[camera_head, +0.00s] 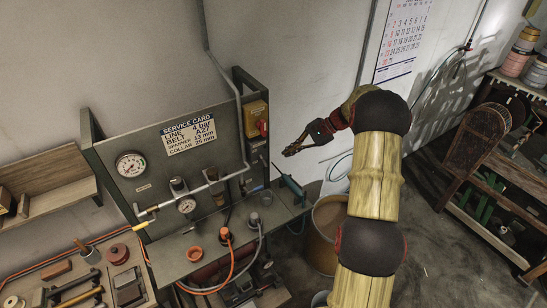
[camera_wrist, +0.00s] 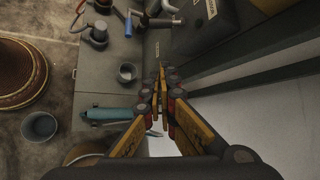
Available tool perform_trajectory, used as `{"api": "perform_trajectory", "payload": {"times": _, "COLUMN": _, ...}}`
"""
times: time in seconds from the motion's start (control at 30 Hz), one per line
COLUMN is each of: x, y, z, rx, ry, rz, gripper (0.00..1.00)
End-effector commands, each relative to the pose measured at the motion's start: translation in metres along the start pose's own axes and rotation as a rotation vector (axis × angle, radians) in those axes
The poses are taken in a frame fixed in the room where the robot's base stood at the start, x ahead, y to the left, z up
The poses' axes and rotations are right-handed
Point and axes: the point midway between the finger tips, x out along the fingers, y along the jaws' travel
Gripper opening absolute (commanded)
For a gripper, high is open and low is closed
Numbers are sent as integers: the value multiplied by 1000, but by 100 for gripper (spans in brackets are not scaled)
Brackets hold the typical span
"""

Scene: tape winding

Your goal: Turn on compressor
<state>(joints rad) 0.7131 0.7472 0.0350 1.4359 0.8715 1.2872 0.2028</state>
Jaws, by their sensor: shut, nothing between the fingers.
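A yellow switch box (camera_head: 256,110) with a red knob (camera_head: 262,128) is fixed at the right end of the grey panel (camera_head: 110,152), in the head view. The panel carries a service card and two round gauges, one of them the large gauge (camera_head: 131,164). My gripper (camera_head: 287,152) is shut and empty, to the right of the switch box and a little lower, apart from it. In the wrist view my gripper's fingers (camera_wrist: 161,72) are together beside the panel's edge.
A teal tool (camera_head: 291,188) sits at the bench's right end; it also shows in the wrist view (camera_wrist: 108,114). A small grey cup (camera_wrist: 126,72) stands near it. A yellow-brown bin (camera_head: 324,240) stands below my arm. A wooden shelf (camera_head: 495,160) is at right. Open wall lies behind my gripper.

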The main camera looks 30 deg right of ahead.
Motion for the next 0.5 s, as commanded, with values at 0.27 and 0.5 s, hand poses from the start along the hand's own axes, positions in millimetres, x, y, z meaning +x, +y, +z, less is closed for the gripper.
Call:
{"api": "perform_trajectory", "payload": {"times": 0.27, "x": 1, "y": 3, "z": 1, "rx": 11, "ry": -5, "rz": 5, "gripper": 0}}
{"api": "perform_trajectory", "payload": {"times": 0.5, "x": 12, "y": 3, "z": 1, "rx": 11, "ry": -7, "rz": 8, "gripper": 0}}
